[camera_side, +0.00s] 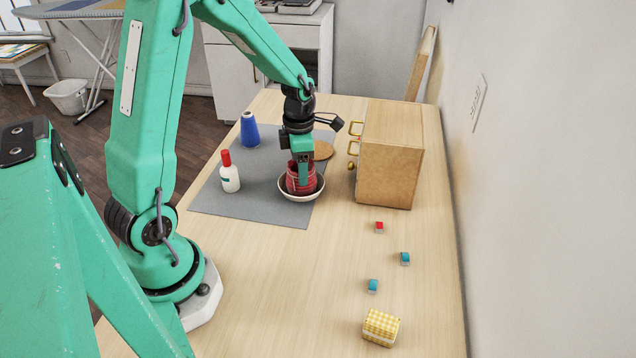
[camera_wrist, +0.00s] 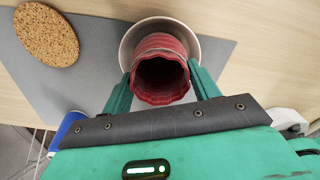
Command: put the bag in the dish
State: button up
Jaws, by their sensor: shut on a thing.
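The bag (camera_side: 292,181) is dark red with a ribbed, open top. In the wrist view the bag (camera_wrist: 160,42) stands between my two fingers, its dark inside facing the camera. My gripper (camera_side: 303,180) points down and is shut on the bag. The dish (camera_side: 300,198) is a shallow white bowl on the grey mat. The bag's lower part is inside the dish's rim in the side view. The dish (camera_wrist: 208,47) also shows around the bag in the wrist view. I cannot tell whether the bag rests on the dish's bottom.
A wooden cabinet (camera_side: 386,172) stands close right. Small blocks (camera_side: 379,227) and a yellow checked box (camera_side: 381,327) lie nearer the front right.

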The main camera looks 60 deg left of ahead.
jog(key=shift+f, duration=0.1)
jog(key=o, duration=1.1)
jog(key=shift+c, duration=0.2)
notch_tip(320, 180, up, 12)
jog(key=shift+d+r, duration=0.1)
jog(key=shift+r, duration=0.1)
dwell(0.5)
